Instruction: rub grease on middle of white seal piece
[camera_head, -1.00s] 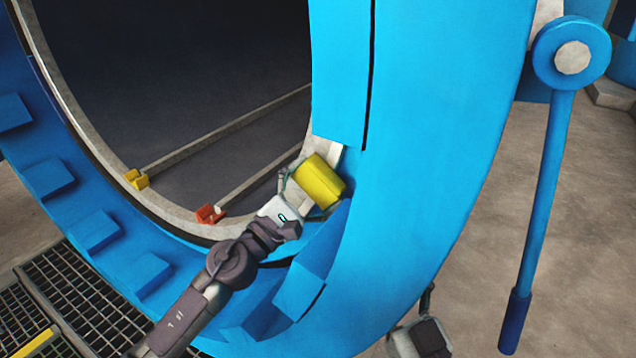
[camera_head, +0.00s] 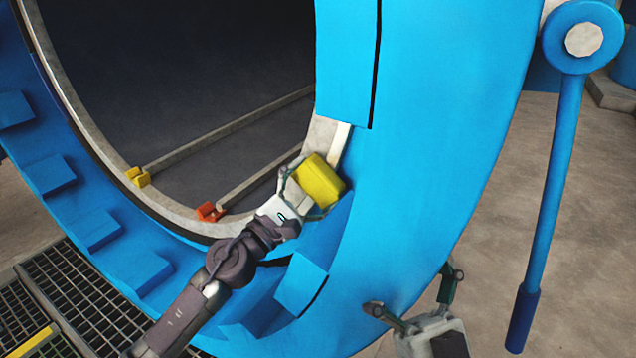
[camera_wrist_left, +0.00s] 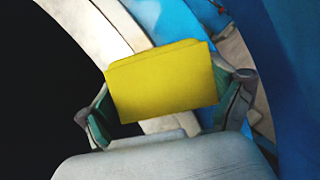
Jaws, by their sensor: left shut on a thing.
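My left gripper (camera_head: 302,190) is shut on a yellow block (camera_head: 320,181), like a sponge, with one finger on each side. The pale white seal (camera_head: 328,136) runs along the inner edge of the blue ring; the block overlaps it at the lower right of the opening. In the left wrist view the block (camera_wrist_left: 162,82) covers part of the white band (camera_wrist_left: 112,22). I cannot tell whether it touches the seal. No grease can be made out. My right gripper (camera_head: 414,291) is at the bottom, fingers spread and empty, in front of the blue ring.
The big blue ring (camera_head: 440,130) surrounds the dark chamber opening. A blue lever (camera_head: 553,180) hangs at the right. Rails end at a yellow stop (camera_head: 138,177) and a red stop (camera_head: 209,212). A metal grating (camera_head: 75,300) lies at lower left.

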